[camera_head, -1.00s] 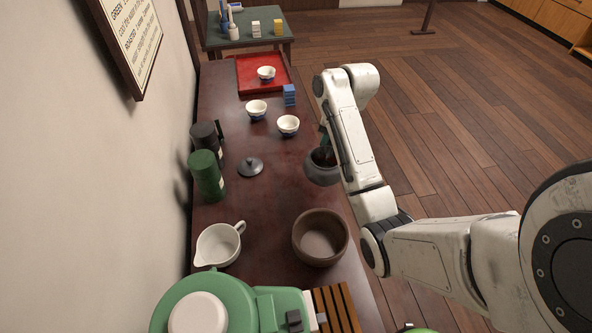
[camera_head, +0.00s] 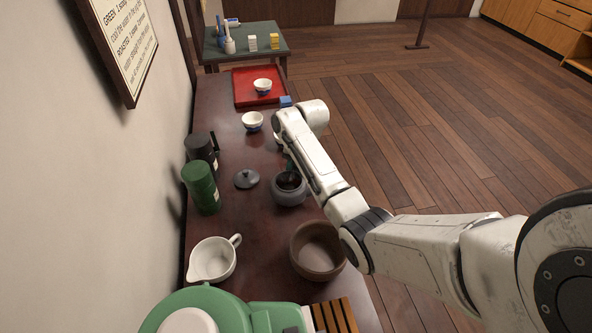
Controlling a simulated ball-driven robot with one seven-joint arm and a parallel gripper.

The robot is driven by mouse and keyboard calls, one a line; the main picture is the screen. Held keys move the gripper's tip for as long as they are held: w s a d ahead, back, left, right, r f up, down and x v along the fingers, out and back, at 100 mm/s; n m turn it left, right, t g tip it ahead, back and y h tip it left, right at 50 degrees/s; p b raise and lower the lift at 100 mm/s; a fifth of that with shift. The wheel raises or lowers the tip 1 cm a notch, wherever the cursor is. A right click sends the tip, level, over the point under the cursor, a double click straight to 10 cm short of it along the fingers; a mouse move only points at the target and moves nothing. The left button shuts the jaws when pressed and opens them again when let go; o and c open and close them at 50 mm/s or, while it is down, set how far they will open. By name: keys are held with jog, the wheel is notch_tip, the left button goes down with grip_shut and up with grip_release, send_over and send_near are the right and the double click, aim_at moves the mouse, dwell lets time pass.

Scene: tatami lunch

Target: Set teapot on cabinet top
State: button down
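The teapot (camera_head: 289,194) is a dark grey round pot, open at the top, with its dark inside showing. It is upright over the near-middle right part of the dark red-brown cabinet top (camera_head: 232,232); I cannot tell whether it touches the surface. My gripper (camera_head: 290,170) is at the teapot's far upper side, mostly hidden behind my white arm. It appears shut on the teapot, since the pot moved with it, but the fingers' contact is hidden. A grey knobbed lid (camera_head: 247,179) lies on the cabinet top just left of the teapot.
A brown bowl (camera_head: 317,262) and a white spouted jug (camera_head: 213,259) stand nearer. Green (camera_head: 202,189) and black (camera_head: 200,148) canisters stand left by the wall. White cups (camera_head: 253,122), a blue block (camera_head: 286,101) and a red tray (camera_head: 243,90) are farther back. A green machine (camera_head: 232,305) is in front.

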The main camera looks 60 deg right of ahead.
jog(key=shift+f, duration=0.25)
jog(key=shift+f, duration=0.1)
jog(key=c, duration=0.8)
grip_release()
jog(key=r, duration=0.4)
jog(key=s+r, duration=0.1)
jog(key=r, duration=0.3)
jog(key=s+r, duration=0.1)
jog(key=r, duration=0.3)
jog(key=shift+d, duration=0.35)
